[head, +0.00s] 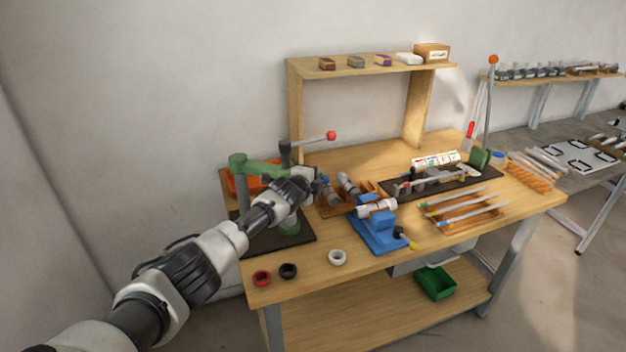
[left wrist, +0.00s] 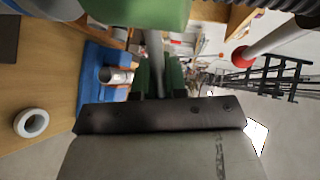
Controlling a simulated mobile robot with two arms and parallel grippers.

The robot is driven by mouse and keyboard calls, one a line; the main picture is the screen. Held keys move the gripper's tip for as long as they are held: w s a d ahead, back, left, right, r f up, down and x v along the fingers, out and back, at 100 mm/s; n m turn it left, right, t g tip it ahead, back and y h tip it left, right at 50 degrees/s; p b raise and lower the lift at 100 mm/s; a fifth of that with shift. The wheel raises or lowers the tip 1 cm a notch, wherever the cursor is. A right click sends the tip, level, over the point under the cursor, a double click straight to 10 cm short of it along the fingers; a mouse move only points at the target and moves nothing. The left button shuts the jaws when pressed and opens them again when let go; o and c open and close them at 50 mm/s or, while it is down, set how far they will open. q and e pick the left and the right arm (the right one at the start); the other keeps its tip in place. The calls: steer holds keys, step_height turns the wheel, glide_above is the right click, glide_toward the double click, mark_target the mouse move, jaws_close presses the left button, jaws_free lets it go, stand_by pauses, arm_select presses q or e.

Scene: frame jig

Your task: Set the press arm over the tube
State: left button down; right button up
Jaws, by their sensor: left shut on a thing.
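The press is green and stands on a dark mat (head: 300,238) at the table's left end. Its green arm (head: 262,169) reaches right from a post. A lever with a red ball (head: 331,136) rises behind; the red ball also shows in the left wrist view (left wrist: 243,57). My left gripper (head: 312,180) is at the press arm's right end and shut on green press parts, seen between its fingers in the left wrist view (left wrist: 155,80). The exact grip is partly hidden. A pale tube-like piece (head: 377,208) lies on a blue fixture (head: 375,233) to the right. I cannot tell whether it is the task's tube.
A white ring (head: 337,257), a black ring (head: 288,271) and a red ring (head: 262,278) lie at the front left. A wooden tray (head: 465,222) with rods and a dark jig board (head: 400,191) are on the right. A shelf (head: 370,69) stands behind.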

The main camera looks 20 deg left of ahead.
arm_select(q)
steer(key=c, duration=1.2)
jaws_free()
steer(key=shift+s+d+f, duration=0.15)
steer(key=shift+d+f, duration=0.05)
steer(key=shift+d, duration=0.2)
steer(key=shift+s+d+r, duration=0.1)
steer(key=shift+d+r, duration=0.1)
steer(key=shift+r, duration=0.05)
steer(key=v, duration=1)
steer(key=shift+s+a+r+b, duration=0.1)
steer(key=shift+s+b, duration=0.25)
steer(key=shift+b, duration=0.05)
